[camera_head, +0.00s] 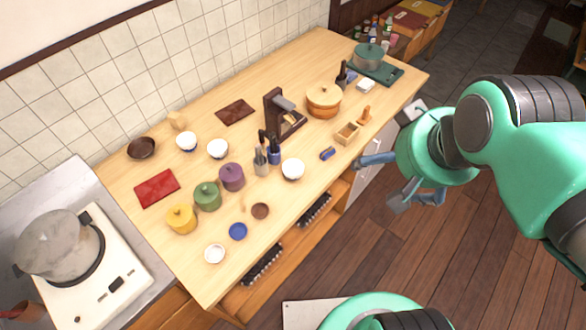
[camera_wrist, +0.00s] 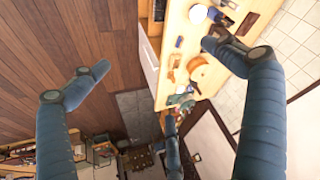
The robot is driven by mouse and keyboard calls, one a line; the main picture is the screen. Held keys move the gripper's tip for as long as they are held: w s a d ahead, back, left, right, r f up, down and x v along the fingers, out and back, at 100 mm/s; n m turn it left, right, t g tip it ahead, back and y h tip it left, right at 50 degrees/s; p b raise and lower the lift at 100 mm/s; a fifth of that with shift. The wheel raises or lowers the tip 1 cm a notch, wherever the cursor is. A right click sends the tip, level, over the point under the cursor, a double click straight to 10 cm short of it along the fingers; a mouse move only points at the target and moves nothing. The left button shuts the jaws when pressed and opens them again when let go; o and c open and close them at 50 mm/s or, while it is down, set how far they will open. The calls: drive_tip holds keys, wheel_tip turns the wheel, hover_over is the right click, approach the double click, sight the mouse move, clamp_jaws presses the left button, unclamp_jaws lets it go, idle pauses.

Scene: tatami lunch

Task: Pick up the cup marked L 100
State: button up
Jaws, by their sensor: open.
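No mark reading L 100 is legible in either view, so I cannot tell which piece is that cup. Small round vessels stand on the wooden counter (camera_head: 330,60): a white one (camera_head: 293,169) near the front edge, two white ones (camera_head: 217,149) (camera_head: 187,142) farther back, a brown one (camera_head: 260,211), a blue one (camera_head: 238,231) and a small white one (camera_head: 214,253) at the front left. My gripper (camera_head: 384,182) is open and empty, beyond the counter's front edge at the right.
A stove with a pot (camera_head: 60,247) is at left. Wooden floor (camera_head: 400,265) is clear in front.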

drive_tip(key=shift+c, duration=0.5)
drive_tip(key=c, duration=0.4)
drive_tip(key=shift+w, duration=0.15)
drive_tip(key=w+a+f+n+g, duration=0.1)
drive_tip(key=w+a+f, duration=0.2)
drive_tip(key=w, duration=0.5)
drive_tip(key=w+a+f+n+g, duration=0.15)
drive_tip(key=w+a+f, duration=0.25)
drive_tip(key=w, duration=0.5)
drive_tip(key=w+a+f+g, duration=0.1)
drive_tip(key=w+a+f, duration=0.2)
drive_tip(key=f, duration=0.3)
drive_tip(key=w+a+f+n+g, duration=0.1)
drive_tip(key=w+a+f, duration=0.2)
drive_tip(key=w+f, duration=0.2)
drive_tip(key=w+a+f+g, duration=0.1)
drive_tip(key=w+a+f, duration=0.3)
drive_tip(key=f, duration=0.5)
drive_tip(key=shift+f+n+p, duration=0.15)
drive_tip(key=shift+n+p, duration=0.2)
drive_tip(key=shift+p, duration=0.05)
